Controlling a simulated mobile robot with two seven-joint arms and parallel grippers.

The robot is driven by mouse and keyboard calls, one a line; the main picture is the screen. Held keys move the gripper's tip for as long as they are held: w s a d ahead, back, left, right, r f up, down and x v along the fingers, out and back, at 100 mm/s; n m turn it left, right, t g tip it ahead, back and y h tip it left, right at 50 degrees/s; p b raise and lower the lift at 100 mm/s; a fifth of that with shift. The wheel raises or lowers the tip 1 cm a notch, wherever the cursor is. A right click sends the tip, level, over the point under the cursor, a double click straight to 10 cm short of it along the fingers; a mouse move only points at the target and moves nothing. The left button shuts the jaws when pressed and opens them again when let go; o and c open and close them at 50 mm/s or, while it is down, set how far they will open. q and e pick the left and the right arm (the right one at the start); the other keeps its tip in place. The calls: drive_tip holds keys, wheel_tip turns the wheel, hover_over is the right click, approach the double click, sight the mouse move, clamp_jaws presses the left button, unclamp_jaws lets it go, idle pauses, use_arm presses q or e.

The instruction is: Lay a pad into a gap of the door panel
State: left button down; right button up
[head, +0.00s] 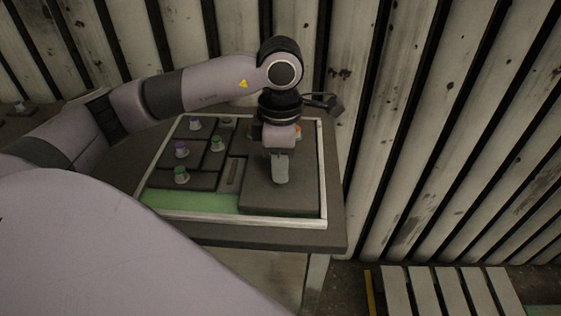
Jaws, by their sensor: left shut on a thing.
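The door panel lies flat on a table, with a pale raised frame (324,180) around it. Several dark pads lie inside, among them a pad with a green knob (181,174) and a pad with a purple knob (181,149). A bare green strip (190,201) shows along the near left side. My left gripper (281,178) points down over a large dark pad (300,200) at the right of the panel and is shut on it. The gripper hides where it grips the pad. My right gripper is out of view.
A dark table edge (300,242) runs around the panel. A slatted wall (420,130) stands close behind and to the right. A slatted pallet (450,290) lies on the floor at the lower right. Another surface with a small knobbed item (19,106) is at far left.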

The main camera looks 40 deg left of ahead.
use_arm(q)
drive_tip(key=shift+f, duration=0.15)
drive_tip(key=shift+f+b, duration=0.25)
drive_tip(key=shift+b, duration=0.25)
drive_tip(key=shift+f+b, duration=0.3)
drive_tip(key=shift+b, duration=0.05)
idle(0.5)
drive_tip(key=shift+c, duration=2.2)
unclamp_jaws()
drive_tip(key=shift+r, duration=0.15)
drive_tip(key=shift+r+p, duration=2.25)
drive_tip(key=shift+r, duration=1.2)
